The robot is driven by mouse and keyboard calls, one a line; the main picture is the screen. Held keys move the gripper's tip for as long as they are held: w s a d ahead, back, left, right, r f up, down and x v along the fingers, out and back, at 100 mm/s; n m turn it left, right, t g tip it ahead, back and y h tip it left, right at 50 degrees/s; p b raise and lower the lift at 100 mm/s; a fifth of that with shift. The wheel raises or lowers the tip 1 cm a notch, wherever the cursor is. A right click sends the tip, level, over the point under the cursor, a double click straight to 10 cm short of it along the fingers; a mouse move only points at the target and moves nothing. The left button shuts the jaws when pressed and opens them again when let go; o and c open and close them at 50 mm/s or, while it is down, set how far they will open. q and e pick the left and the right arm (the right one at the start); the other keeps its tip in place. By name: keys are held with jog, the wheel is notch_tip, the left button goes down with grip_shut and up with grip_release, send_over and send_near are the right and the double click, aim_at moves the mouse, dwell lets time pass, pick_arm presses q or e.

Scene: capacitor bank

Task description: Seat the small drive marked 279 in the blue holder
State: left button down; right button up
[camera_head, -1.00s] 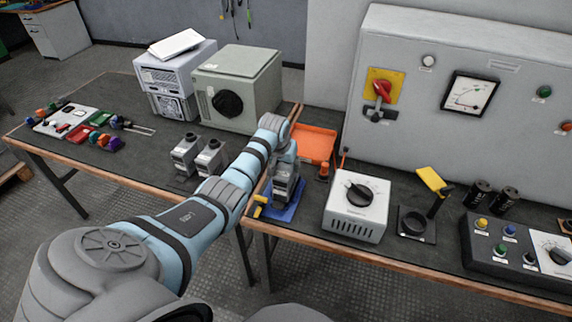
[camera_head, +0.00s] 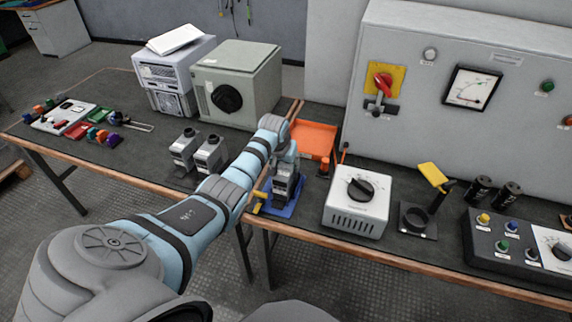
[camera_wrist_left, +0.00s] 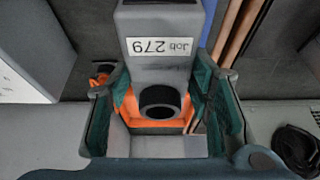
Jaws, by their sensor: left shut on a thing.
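The small drive marked 279 (camera_wrist_left: 158,55) is a grey block with a black round end; its "Job 279" label reads upside down in the left wrist view. My left gripper (camera_wrist_left: 162,100) is shut on it, a finger on each side. In the head view the drive (camera_head: 284,184) stands about upright over the blue holder (camera_head: 292,208), partly covered by my gripper (camera_head: 285,160). I cannot tell whether it rests fully in the holder. Yellow parts (camera_head: 257,208) show at the holder's left side. My right gripper is not in view.
Two similar grey drives (camera_head: 183,150) (camera_head: 209,155) stand to the left. An orange tray (camera_head: 318,139) lies behind the holder. A white dial box (camera_head: 357,203) stands close on the right. The table's front edge is just before the holder.

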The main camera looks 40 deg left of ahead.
pick_arm(q)
jog(key=c, duration=0.7)
grip_release()
jog(key=shift+r, duration=0.1)
jog(key=v, duration=1.2)
jog(key=shift+d, duration=0.1)
